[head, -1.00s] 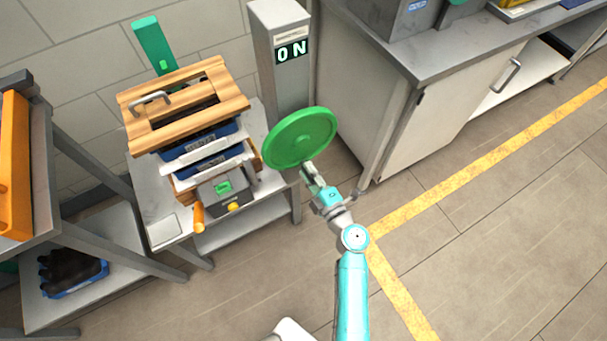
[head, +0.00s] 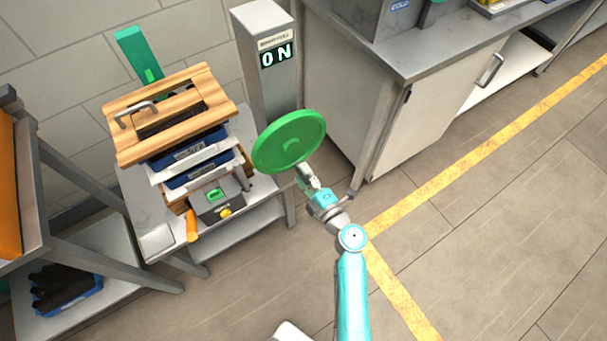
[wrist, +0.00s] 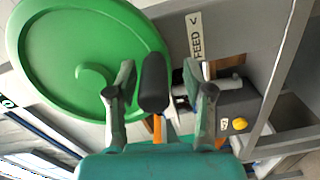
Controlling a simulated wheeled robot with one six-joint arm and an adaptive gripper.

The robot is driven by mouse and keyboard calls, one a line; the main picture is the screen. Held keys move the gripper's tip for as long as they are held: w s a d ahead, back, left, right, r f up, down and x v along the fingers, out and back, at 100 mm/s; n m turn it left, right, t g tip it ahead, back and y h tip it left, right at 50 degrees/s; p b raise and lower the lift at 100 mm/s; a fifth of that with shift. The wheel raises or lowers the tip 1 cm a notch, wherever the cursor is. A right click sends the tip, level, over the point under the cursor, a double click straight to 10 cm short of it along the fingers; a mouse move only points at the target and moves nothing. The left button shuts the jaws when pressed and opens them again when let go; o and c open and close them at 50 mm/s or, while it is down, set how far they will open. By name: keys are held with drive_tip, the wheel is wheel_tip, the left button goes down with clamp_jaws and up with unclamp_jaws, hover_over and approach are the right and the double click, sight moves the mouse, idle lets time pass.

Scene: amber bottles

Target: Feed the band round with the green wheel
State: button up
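The green wheel (head: 289,141) is a large disc at the right side of the stacked bench unit in the head view. It also fills the upper left of the wrist view (wrist: 60,50), beside a "FEED" label (wrist: 196,36) with an arrow. My gripper (head: 306,176) is at the wheel's lower right edge. In the wrist view its two fingers (wrist: 158,88) are apart, with a dark rounded knob (wrist: 155,84) between them. A gap shows at the right of the knob; contact at the left is unclear. I cannot make out the band.
A grey post (head: 264,75) with an "ON" display stands behind the wheel. A wooden frame (head: 200,78) tops stacked trays and a grey box with a yellow button (head: 225,213). A cabinet (head: 432,115) stands right; open floor (head: 500,220) lies in front.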

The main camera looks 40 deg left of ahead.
drive_tip(key=shift+r, duration=0.1)
drive_tip(key=v, duration=1.2)
drive_tip(key=w+a+m, duration=0.1)
drive_tip(key=a+m, duration=0.2)
drive_tip(key=m, duration=0.2)
drive_tip(key=w+a+m, duration=0.2)
drive_tip(key=a+m, duration=0.2)
drive_tip(key=m, duration=0.2)
drive_tip(key=w+a+m, duration=0.2)
drive_tip(key=a+m, duration=0.2)
drive_tip(key=m, duration=0.1)
idle(0.5)
clamp_jaws()
